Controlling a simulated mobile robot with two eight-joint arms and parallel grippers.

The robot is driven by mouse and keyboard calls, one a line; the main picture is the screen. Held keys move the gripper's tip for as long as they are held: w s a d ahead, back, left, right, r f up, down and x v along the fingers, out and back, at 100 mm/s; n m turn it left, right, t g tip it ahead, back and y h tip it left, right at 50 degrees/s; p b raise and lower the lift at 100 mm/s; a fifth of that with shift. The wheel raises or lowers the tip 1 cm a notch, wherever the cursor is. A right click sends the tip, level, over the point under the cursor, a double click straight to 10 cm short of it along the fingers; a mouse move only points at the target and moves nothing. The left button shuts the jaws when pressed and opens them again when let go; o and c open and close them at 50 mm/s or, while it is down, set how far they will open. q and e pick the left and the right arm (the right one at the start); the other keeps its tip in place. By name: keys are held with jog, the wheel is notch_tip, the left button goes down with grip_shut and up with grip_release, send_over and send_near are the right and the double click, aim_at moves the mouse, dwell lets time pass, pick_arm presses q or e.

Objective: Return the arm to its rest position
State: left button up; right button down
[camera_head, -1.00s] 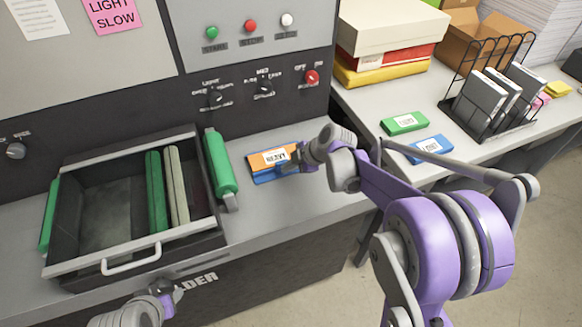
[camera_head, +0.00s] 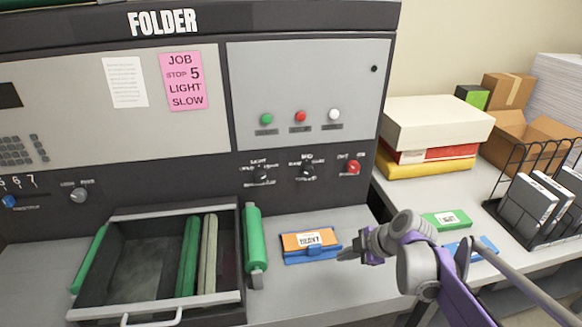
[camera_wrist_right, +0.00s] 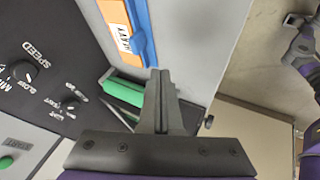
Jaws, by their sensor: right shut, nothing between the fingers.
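My right gripper (camera_head: 350,254) is shut and empty, a little right of an orange and blue block labelled HEAVY (camera_head: 310,243) on the folder's ledge. In the right wrist view the fingers (camera_wrist_right: 160,75) are together, and the same block (camera_wrist_right: 127,32) lies beyond them, apart from the tips. My right arm (camera_head: 430,270) reaches in from the lower right of the head view. My left gripper is not in the head view.
An open tray (camera_head: 120,215) with green and grey rollers stands left, with a green roller (camera_head: 254,240) beside it. The folder panel (camera_head: 310,110) rises behind. A side table holds boxes (camera_head: 435,122), a green block (camera_head: 447,219), a partly hidden blue block and a wire rack (camera_head: 540,205).

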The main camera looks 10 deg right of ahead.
jog(key=s+a+f+m+h, duration=0.2)
jog(key=s+m, duration=0.6)
jog(key=s, duration=0.2)
jog(key=s+a+f+m+h, duration=0.1)
jog(key=s+f+m+h, duration=0.1)
jog(key=s+m, duration=0.7)
jog(key=shift+s+a+f+h, duration=0.4)
jog(key=shift+s+f, duration=0.35)
jog(key=shift+s, duration=0.3)
dwell(1.5)
